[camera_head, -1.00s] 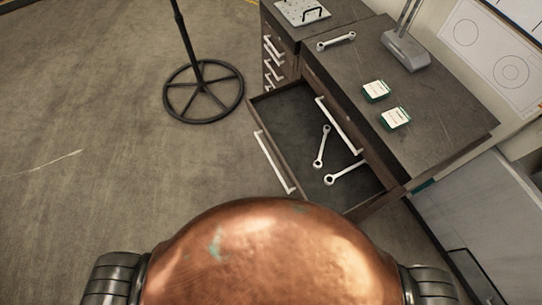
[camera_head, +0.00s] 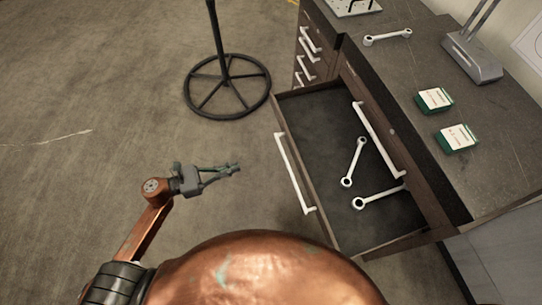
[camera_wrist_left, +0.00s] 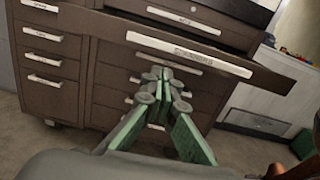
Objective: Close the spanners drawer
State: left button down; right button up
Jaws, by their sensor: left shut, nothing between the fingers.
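The spanners drawer (camera_head: 322,110) is pulled out, open, from the dark bench. Two spanners lie in it, one spanner (camera_head: 353,162) near the middle and another spanner (camera_head: 378,196) nearer the front right. Its front has a long white handle (camera_head: 294,173). My left gripper (camera_head: 236,169) is left of the drawer front, apart from it, shut and empty. In the left wrist view the drawer front (camera_wrist_left: 205,60) with its label and handle spans the upper middle; the left gripper (camera_wrist_left: 160,78) appears just below it. My right gripper is not in view.
On the bench top (camera_head: 410,70) lie a spanner (camera_head: 388,37), two green-and-white boxes (camera_head: 434,100) and a grey lamp base (camera_head: 472,57). A closed drawer's handle (camera_head: 378,140) sits above the open drawer. A black round stand base (camera_head: 227,112) stands on the floor.

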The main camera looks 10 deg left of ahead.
pick_arm(q)
jog(key=x, duration=1.4)
jog(key=shift+s+d+r+m, duration=0.25)
jog(key=shift+m, duration=0.05)
